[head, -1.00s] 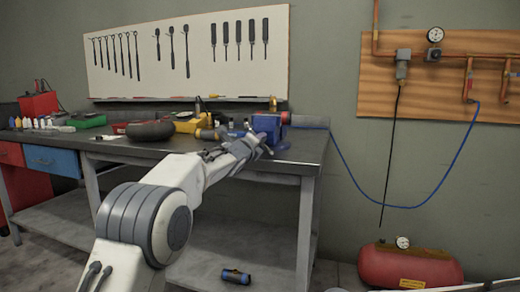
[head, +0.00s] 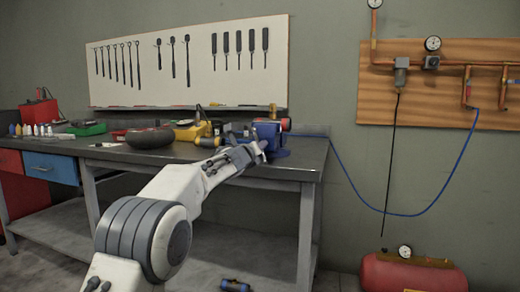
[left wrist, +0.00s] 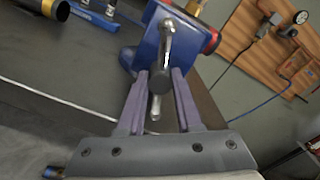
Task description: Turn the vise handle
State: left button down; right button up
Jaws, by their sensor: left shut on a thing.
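The blue vise (head: 272,136) sits at the right end of the workbench. In the left wrist view the vise (left wrist: 148,42) fills the top middle. Its silver handle bar (left wrist: 166,42) runs nearly upright in that picture, through a dark round screw end (left wrist: 160,82). My left gripper (head: 258,152) is at the front of the vise. In the left wrist view its purple fingers (left wrist: 160,76) stand on both sides of the screw end and the lower handle, shut on the handle. The exact contact is partly hidden. My right gripper is in no view.
A black tyre-like ring (head: 150,138), a yellow tool (head: 190,131) and small bottles stand farther left. A blue hose (head: 345,180) hangs at right, above a red tank (head: 410,275).

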pick_arm(q)
jog(key=shift+f, duration=0.15)
jog(key=c, duration=0.6)
grip_release()
jog(key=shift+s+a+b, duration=0.2)
jog(key=shift+s+b, duration=0.25)
jog(key=shift+b, duration=0.05)
jog(key=shift+b+v, duration=2.45)
jog(key=shift+v, duration=2.35)
jog(key=shift+d, duration=0.1)
